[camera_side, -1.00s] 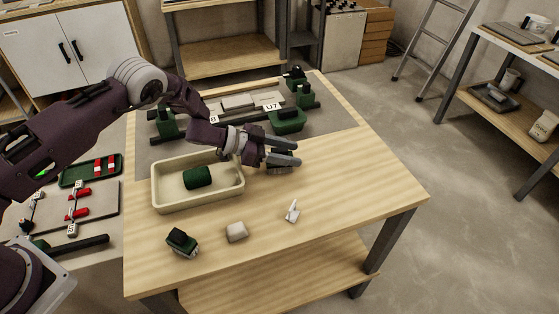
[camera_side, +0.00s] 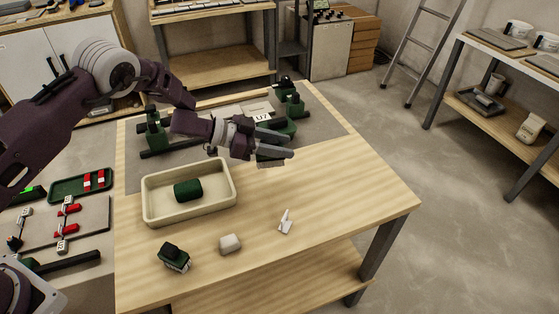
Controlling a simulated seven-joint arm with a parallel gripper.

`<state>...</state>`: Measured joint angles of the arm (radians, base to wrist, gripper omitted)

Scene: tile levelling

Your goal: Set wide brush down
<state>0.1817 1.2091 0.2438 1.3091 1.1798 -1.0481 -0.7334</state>
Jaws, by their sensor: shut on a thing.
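My gripper (camera_side: 277,152) is at the right of the tray, over the wooden table near the edge of the grey mat. Its fingers are seen nearly edge-on and are shut on the wide brush (camera_side: 270,163). Only a pale lower strip and a little dark green of the brush show below the fingers; the rest is hidden. I cannot tell whether the brush touches the surface or hangs just above it.
A cream tray (camera_side: 157,219) holds a green roll (camera_side: 187,190). A dark green block-like tool (camera_side: 174,257), a pale block (camera_side: 230,244) and a white folded piece (camera_side: 286,222) lie in front. Green clamps (camera_side: 291,103) stand on the mat (camera_side: 322,121). The table's right front is clear.

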